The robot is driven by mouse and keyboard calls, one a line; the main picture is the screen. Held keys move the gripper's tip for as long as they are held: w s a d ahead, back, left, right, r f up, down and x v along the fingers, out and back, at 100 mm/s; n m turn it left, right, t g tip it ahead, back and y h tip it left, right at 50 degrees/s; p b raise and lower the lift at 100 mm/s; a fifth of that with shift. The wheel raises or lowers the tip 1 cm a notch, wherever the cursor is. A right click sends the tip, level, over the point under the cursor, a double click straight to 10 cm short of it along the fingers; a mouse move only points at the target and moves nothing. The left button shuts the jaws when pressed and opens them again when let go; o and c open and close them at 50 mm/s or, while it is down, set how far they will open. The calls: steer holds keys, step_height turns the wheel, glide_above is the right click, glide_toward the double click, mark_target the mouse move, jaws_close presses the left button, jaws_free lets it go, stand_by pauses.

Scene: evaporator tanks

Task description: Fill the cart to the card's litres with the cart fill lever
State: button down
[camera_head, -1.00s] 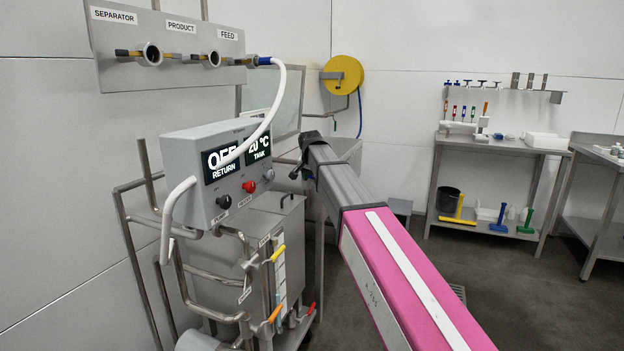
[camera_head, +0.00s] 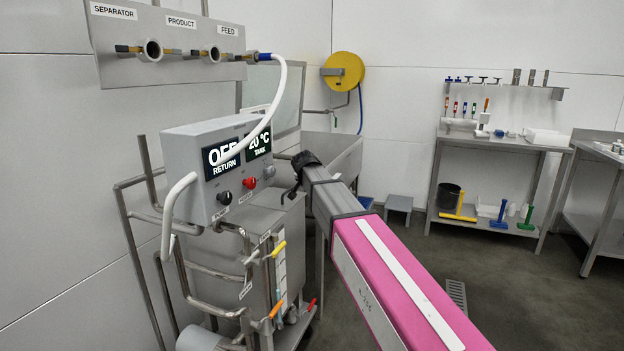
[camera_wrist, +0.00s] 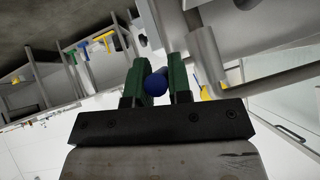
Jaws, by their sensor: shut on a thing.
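My gripper (camera_wrist: 151,68) shows in the wrist view with its two green fingers shut on a round blue knob (camera_wrist: 156,84). I cannot tell what the knob is fixed to. In the head view the end of my arm is right of the steel tank cart (camera_head: 285,215); the fingertips and blue knob are hidden. The grey control box (camera_head: 200,175) reads OFF, RETURN, and 20 °C, TANK. A pale level scale (camera_head: 282,270) with yellow, orange and red handles runs down the cart's side. No card with litres is readable.
Grey pipework (camera_head: 130,235) stands at left. A sink (camera_head: 340,158) and small stool (camera_head: 398,206) are behind my arm.

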steer(key=shift+f+t, duration=0.55)
steer(key=shift+t, duration=0.05)
steer(key=c, duration=1.1)
jaws_free()
steer(key=shift+o, duration=0.2)
steer(key=v, duration=1.1)
steer(key=shift+a+f, duration=0.1)
steer(key=shift+a, duration=0.05)
